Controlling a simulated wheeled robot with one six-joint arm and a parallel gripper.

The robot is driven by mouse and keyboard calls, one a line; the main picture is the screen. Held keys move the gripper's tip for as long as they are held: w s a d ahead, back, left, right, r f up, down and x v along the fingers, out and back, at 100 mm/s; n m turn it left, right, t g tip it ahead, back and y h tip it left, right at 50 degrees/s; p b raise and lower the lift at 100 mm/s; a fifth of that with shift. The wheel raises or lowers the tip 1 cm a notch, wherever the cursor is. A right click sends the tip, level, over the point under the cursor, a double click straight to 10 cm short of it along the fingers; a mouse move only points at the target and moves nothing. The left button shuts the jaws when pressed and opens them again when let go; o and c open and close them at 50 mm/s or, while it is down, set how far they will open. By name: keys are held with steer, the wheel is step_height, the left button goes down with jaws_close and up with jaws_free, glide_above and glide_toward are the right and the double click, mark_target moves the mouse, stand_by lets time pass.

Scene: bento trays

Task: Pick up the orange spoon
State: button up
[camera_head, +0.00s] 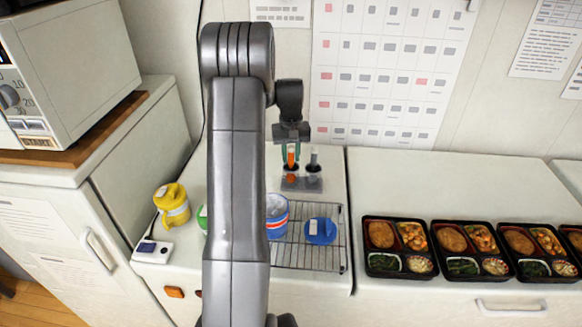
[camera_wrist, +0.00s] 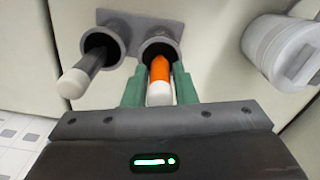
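The orange spoon (camera_wrist: 160,69) stands upright in the right cup of a grey two-cup holder (camera_wrist: 118,19); its handle has a white end and its lower part is hidden in the cup. It also shows in the head view (camera_head: 291,160) below my gripper (camera_head: 290,147). In the wrist view, the green fingers of my gripper (camera_wrist: 160,90) are on both sides of the spoon's handle, very close to it. I cannot tell whether they touch it.
A grey utensil (camera_wrist: 84,76) with a white end leans in the left cup. A white cylindrical container (camera_wrist: 279,49) is at the right. In the head view, a wire rack (camera_head: 311,262) holds a blue-lidded item (camera_head: 321,231); a yellow container (camera_head: 172,205) stands left and filled bento trays (camera_head: 398,276) line the right counter.

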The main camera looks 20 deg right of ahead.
jaws_close()
steer(key=shift+r, duration=0.1)
